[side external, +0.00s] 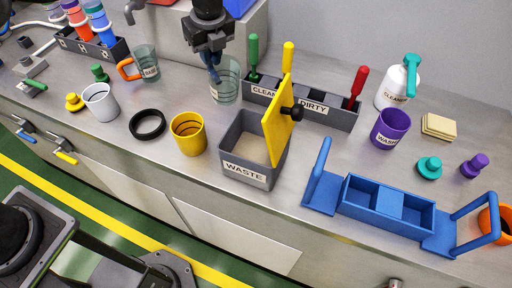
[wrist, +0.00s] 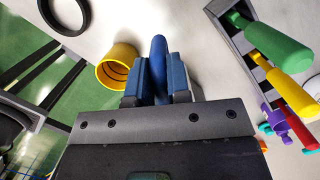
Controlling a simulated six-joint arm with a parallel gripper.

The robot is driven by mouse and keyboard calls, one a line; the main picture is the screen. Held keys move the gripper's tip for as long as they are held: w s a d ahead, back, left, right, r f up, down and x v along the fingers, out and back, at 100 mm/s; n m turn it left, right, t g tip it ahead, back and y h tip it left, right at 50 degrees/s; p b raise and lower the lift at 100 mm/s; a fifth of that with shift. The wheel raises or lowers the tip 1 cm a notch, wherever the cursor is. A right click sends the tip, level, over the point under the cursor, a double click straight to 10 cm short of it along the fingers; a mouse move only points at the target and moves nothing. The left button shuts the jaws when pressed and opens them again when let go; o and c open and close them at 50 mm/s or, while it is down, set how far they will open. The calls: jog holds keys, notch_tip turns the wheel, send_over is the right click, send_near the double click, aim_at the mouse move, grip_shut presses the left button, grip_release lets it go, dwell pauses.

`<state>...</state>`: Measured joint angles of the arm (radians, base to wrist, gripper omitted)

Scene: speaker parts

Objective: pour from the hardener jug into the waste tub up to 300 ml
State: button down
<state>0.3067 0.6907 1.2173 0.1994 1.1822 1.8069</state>
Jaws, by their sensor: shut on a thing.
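A clear jug (side external: 228,82) with a blue handle (wrist: 159,62) stands upright behind the yellow cup; no label on it is visible, and I cannot tell its liquid level. My gripper (side external: 213,66) is shut on this handle, with a finger on each side of it in the wrist view (wrist: 160,88). I cannot tell whether the jug touches the bench. The grey waste tub (side external: 248,172), labelled WASTE, is in front and to the right of the jug. Its yellow lid (side external: 277,120) stands raised at the right, and the tub is open with a pale inside.
A yellow cup (side external: 188,134) stands left of the tub, near a black ring (side external: 147,124). A CLEAN/DIRTY rack (side external: 330,115) with coloured-handled tools stands right of the jug. The BASE jug (side external: 147,62) is to the left. A blue carrier (side external: 388,205) is at the right.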

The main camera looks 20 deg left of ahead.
dwell(0.3)
jog(key=shift+r, duration=3.05)
jog(key=shift+f, duration=0.1)
jog(key=s+a+f+n+g+h, duration=0.1)
jog(key=s+a+f+n, duration=0.3)
jog(key=n, duration=0.8)
jog(key=s+a+f+n+g, duration=0.2)
jog(key=s+a+f+n, duration=0.3)
jog(key=n, duration=0.8)
notch_tip(320, 180, down, 4)
jog(key=shift+s+a+f+h, duration=0.15)
jog(key=shift+a+h, duration=0.25)
jog(key=shift+a, duration=0.55)
